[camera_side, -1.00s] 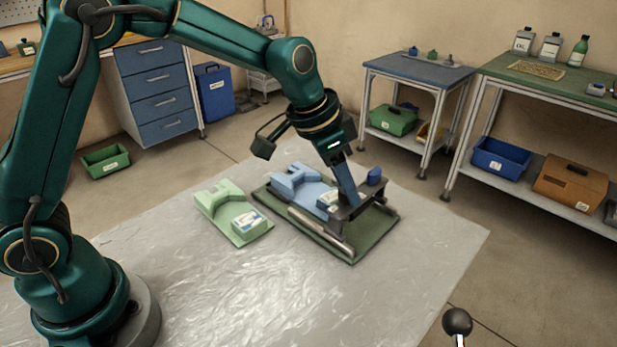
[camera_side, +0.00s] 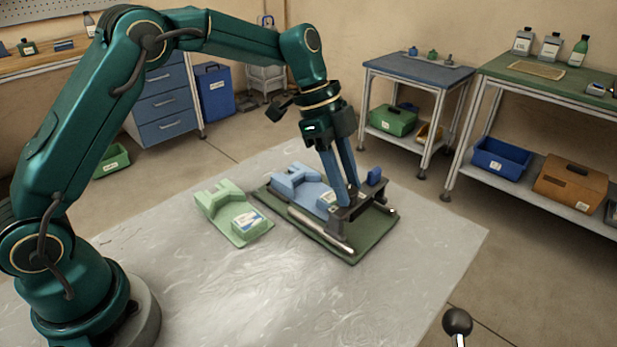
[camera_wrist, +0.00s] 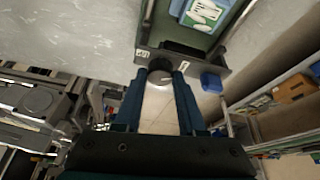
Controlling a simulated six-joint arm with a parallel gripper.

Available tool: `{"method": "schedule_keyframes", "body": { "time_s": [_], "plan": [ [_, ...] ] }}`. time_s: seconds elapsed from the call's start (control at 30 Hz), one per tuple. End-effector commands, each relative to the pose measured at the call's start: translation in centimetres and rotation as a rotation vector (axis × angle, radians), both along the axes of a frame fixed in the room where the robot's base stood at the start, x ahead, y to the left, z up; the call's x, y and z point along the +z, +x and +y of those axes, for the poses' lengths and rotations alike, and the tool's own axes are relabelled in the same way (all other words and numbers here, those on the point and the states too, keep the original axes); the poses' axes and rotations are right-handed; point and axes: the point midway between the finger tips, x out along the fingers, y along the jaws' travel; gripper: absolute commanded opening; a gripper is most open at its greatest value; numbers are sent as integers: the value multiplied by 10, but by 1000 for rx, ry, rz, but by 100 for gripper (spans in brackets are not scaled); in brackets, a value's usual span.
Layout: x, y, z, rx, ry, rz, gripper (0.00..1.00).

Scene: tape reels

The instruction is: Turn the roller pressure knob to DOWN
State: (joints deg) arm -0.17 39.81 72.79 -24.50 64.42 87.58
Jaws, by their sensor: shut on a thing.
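The roller pressure knob (camera_wrist: 160,66) is a dark round knob on the end of a dark bracket (camera_wrist: 226,66) in the wrist view. My gripper (camera_wrist: 163,72) has its two blue fingers on opposite sides of the knob, shut on it. In the side view my gripper (camera_side: 342,198) reaches down to the bracket, and the knob is hidden there. Small white labels lie to the left and right of the knob in the wrist view; I cannot read them. I cannot make out which way the knob points.
The bracket stands on a green base plate (camera_side: 352,258) with a silver roller (camera_side: 322,231) and a light blue block (camera_side: 297,181). A blue piece (camera_side: 374,175) rises at the bracket's far end. A pale green fixture (camera_side: 222,204) lies to the left. The grey sheet in front is clear.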

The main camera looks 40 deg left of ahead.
Motion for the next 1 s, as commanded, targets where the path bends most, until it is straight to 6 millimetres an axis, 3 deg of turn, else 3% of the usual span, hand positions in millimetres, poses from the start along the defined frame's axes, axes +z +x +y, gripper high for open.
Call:
{"method": "schedule_keyframes", "body": {
  "time_s": [0.3, 0.8, 0.83, 0.9, 1.0],
  "plan": [
    [1, 1, 0, -106, -1, -1, 0],
    [1, 1, 0, -120, -1, -1, 0],
    [1, 1, 0, -120, -1, -1, 47],
    [1, 1, 0, -120, 0, -1, 70],
    [1, 1, 0, -120, 0, -1, 70]
  ]
}}
